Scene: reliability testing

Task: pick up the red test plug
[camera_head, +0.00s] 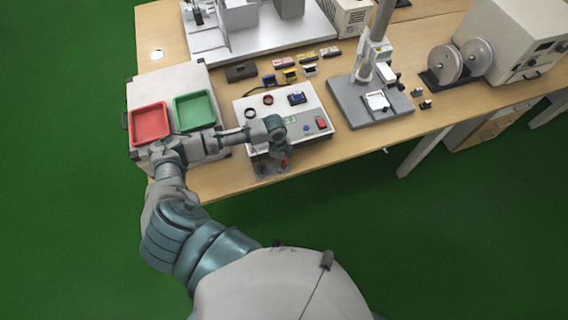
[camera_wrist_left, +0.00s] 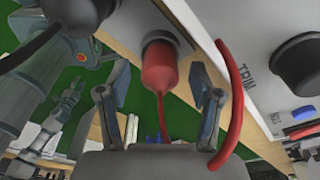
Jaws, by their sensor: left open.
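My left gripper (camera_wrist_left: 160,98) is open, with one finger on each side of the plug and a visible gap to both. In the head view my left gripper (camera_head: 272,165) is at the front edge of the white test box (camera_head: 245,104), and a small bit of red shows beside it. The wrist hides most of the plug there. I do not make out my right gripper.
A black knob (camera_wrist_left: 300,65) marked TRIM and a red cable (camera_wrist_left: 236,105) are close to the right finger. A red tray (camera_head: 150,123) and a green tray (camera_head: 195,110) stand left of the box. A grey stand (camera_head: 350,105) is to its right.

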